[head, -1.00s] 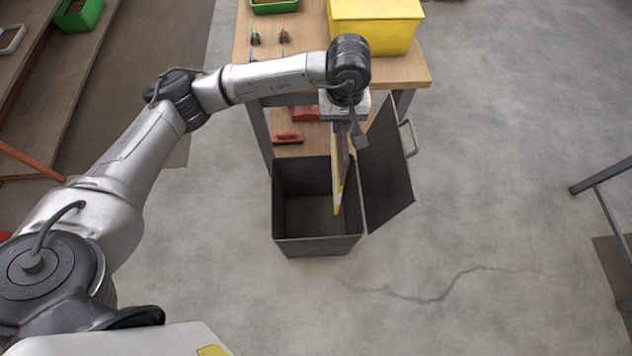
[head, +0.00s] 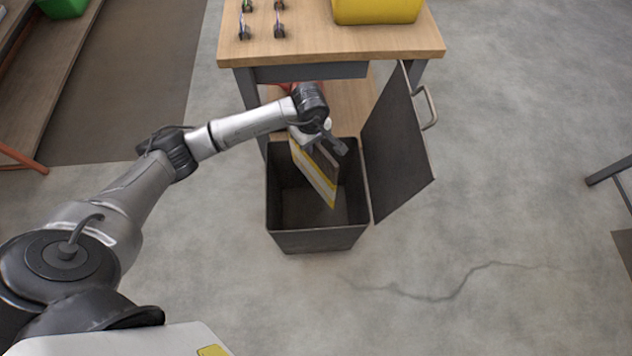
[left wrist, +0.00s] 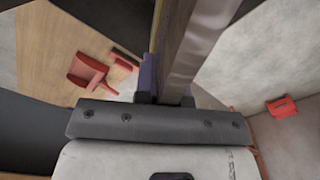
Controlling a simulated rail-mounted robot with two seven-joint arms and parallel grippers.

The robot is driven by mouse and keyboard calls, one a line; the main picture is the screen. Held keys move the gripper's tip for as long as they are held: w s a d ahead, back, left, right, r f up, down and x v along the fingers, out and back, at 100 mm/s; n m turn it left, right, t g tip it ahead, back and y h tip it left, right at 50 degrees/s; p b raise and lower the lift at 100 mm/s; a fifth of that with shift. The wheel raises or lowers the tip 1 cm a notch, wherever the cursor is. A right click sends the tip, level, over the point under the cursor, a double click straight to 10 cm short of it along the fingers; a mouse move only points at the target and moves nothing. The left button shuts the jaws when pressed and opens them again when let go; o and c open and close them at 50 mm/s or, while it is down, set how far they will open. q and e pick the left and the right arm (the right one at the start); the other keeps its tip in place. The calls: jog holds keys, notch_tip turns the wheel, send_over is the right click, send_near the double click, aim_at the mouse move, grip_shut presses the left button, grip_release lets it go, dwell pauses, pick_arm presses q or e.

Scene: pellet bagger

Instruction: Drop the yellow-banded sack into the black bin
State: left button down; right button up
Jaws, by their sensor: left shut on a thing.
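The yellow-banded sack (head: 317,172) hangs tilted from my left gripper (head: 325,145) in the head view. It is a flat, pale and brown sack with a yellow band along its lower side. My left gripper is shut on its upper edge. The sack's lower part is over the mouth of the black bin (head: 318,243), and seems to reach below the rim. The bin's lid (head: 398,150) stands open on the right, apart from the sack. In the left wrist view the sack (left wrist: 190,50) rises edge-on from the jaws. My right gripper is out of view.
A wooden workbench (head: 330,52) stands behind the bin, with a yellow container (head: 378,10) and small tools on top. A red dustpan (left wrist: 88,70) lies on its lower shelf. A metal frame (head: 608,171) is at the right. The floor in front is clear.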

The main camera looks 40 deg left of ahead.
pick_arm(q)
notch_tip(320, 180, down, 5)
jog(key=b, duration=0.3)
jog(key=shift+f+b, duration=0.15)
jog(key=shift+b, duration=0.2)
jog(key=c, duration=1.1)
grip_release()
notch_tip(320, 180, up, 14)
jog(key=p, duration=0.5)
jog(key=shift+f, duration=0.1)
